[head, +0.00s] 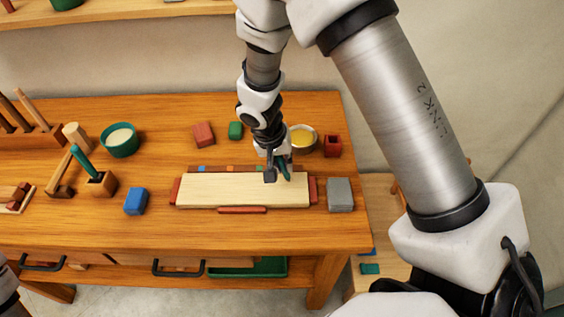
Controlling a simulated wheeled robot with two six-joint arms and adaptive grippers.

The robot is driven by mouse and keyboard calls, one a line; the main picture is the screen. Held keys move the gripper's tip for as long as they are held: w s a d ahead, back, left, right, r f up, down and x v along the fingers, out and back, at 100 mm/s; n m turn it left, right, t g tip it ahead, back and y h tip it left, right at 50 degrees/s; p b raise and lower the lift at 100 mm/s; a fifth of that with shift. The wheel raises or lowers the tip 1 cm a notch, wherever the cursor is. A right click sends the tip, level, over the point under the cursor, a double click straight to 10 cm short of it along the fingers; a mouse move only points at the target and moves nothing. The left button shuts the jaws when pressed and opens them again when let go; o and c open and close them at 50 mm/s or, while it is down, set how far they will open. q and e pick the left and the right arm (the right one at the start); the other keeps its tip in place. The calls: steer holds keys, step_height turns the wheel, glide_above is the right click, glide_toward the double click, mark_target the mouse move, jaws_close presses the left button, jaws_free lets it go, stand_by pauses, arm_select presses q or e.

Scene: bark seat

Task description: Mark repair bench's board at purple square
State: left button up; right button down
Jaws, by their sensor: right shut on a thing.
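The pale board (225,190) lies flat on the repair bench (75,222), between red end blocks and a red front strip. Small coloured squares line its back edge, among them a blue one (201,168) and an orange one (231,168). I cannot make out the purple square; my right gripper covers part of that edge. My right gripper (279,174) is over the right part of the board, shut on a slim dark green tool (284,163). I cannot tell whether its tip touches the board. My left gripper is out of view.
A grey block (340,194) stands right of the board, a blue block (135,201) left. Behind are a red block (203,134), a green block (236,130), a yellow-filled bowl (302,137) and a red cup (333,146). A green bowl (119,140) stands farther left.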

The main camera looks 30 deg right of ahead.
steer(key=shift+s+a, duration=0.5)
steer(key=shift+s, duration=0.35)
steer(key=shift+s+a+f+p, duration=0.15)
steer(key=shift+s+a+p, duration=0.3)
steer(key=shift+s, duration=0.3)
steer(key=d+p+v, duration=0.1)
steer(key=p+v, duration=0.3)
steer(key=v, duration=0.2)
steer(key=shift+d, duration=0.25)
steer(key=shift+w, duration=0.1)
